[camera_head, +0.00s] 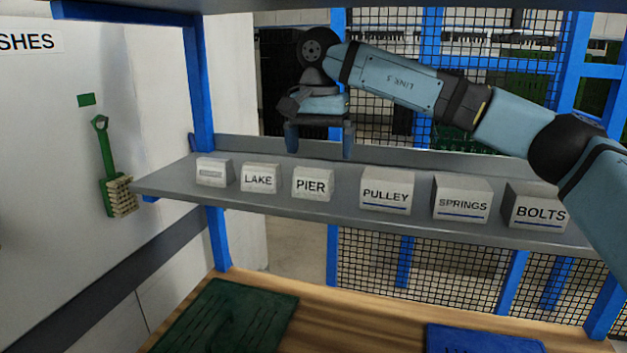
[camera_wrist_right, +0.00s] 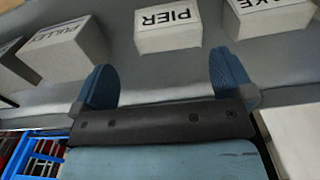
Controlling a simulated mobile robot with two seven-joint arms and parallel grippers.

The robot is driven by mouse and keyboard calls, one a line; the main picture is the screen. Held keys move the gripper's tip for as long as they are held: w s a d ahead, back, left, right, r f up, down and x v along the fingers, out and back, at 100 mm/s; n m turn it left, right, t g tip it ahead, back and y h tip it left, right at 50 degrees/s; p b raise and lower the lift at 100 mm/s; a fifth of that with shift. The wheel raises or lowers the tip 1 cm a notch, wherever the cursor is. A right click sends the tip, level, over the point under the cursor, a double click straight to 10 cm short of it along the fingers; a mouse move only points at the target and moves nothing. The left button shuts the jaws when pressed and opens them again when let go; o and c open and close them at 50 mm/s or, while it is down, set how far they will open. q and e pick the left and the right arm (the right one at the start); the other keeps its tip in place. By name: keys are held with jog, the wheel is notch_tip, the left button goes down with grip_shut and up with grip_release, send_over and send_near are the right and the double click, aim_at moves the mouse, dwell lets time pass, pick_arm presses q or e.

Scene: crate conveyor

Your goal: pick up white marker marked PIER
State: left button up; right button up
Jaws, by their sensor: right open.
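The white marker marked PIER (camera_head: 312,184) is a small white block standing on the grey shelf, between the LAKE block and the PULLEY block. My right gripper (camera_head: 320,150) is above and behind it in the head view, fingers pointing down, open and empty. In the right wrist view the PIER marker (camera_wrist_right: 168,29) lies ahead of the open fingers (camera_wrist_right: 163,85), roughly centred between them and apart from both. My left gripper does not show in either view.
The LAKE block (camera_head: 259,178) and a small block with an unreadable label (camera_head: 213,171) stand to the left. PULLEY (camera_head: 386,190), SPRINGS (camera_head: 461,199) and BOLTS (camera_head: 537,207) blocks stand to the right. The grey shelf (camera_head: 290,210) sits above a wooden table (camera_head: 340,320). A blue upright (camera_head: 200,90) rises at left.

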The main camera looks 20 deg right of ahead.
aim_at(315, 178)
jog(key=shift+w+f, duration=0.2)
jog(key=shift+f, duration=0.3)
jog(key=shift+w+f, duration=0.2)
jog(key=shift+f, duration=0.65)
jog(key=f, duration=0.1)
jog(key=f+p, duration=0.1)
jog(key=f, duration=0.1)
jog(key=shift+a+f, duration=0.2)
jog(key=shift+a, duration=0.05)
jog(key=shift+w+f, duration=0.15)
jog(key=shift+f, duration=0.4)
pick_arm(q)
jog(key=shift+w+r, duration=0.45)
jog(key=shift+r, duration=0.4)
pick_arm(e)
jog(key=c, duration=0.9)
